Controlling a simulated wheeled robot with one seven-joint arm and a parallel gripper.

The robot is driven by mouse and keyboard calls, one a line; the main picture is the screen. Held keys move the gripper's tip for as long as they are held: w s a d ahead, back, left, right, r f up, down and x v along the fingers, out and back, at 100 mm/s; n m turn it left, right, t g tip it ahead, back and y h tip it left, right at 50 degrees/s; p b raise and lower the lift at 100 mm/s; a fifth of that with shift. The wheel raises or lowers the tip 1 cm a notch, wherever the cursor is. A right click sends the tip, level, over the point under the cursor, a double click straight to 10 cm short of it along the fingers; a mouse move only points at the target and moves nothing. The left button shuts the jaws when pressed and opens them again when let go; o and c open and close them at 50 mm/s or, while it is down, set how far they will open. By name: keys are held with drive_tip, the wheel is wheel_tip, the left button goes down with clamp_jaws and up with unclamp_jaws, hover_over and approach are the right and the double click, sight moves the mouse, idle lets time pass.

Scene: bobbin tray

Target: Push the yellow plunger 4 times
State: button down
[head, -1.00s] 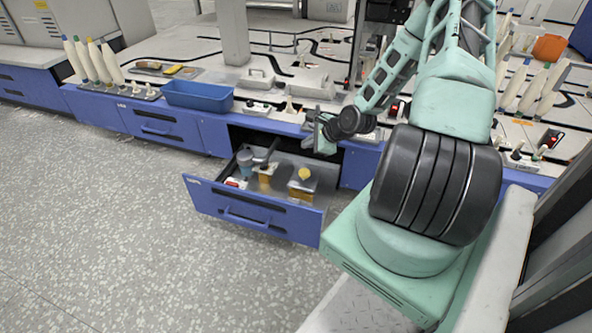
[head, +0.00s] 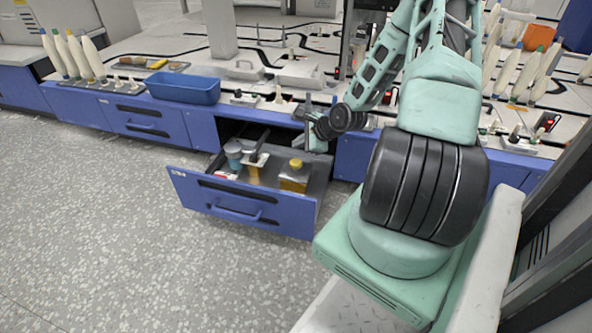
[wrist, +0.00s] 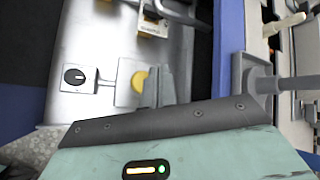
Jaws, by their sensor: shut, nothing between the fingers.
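The yellow plunger (head: 296,163) is a round cap on top of an amber box-like body (head: 294,180) in the open drawer. In the wrist view the plunger (wrist: 139,80) shows as a yellow disc on a pale square plate. My gripper (wrist: 161,85) is shut and empty, with its fingertips just right of the disc in that view. In the head view my gripper (head: 309,148) points down above the drawer's back right part, behind and right of the plunger. I cannot tell whether the fingers touch the plunger.
The drawer (head: 240,207) stands open from the blue bench. It also holds a blue-grey cup (head: 233,152) and a smaller amber item (head: 255,170). A black knob (wrist: 75,76) lies left of the plunger in the wrist view. A blue bin (head: 183,88) stands on the bench.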

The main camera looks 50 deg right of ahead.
sight(295, 161)
wheel_tip(295, 161, down, 2)
drive_tip(key=shift+f+b, duration=0.15)
drive_tip(key=shift+b, duration=0.7)
drive_tip(key=shift+f, duration=0.95)
drive_tip(key=shift+f, duration=0.2)
idle(0.5)
drive_tip(key=shift+f+p, duration=0.2)
drive_tip(key=shift+p, duration=0.1)
drive_tip(key=shift+f+b, duration=0.3)
drive_tip(key=shift+f, duration=0.7)
idle(0.9)
drive_tip(key=shift+r, duration=0.1)
drive_tip(key=shift+r+p, duration=1.35)
drive_tip(key=shift+p, duration=0.3)
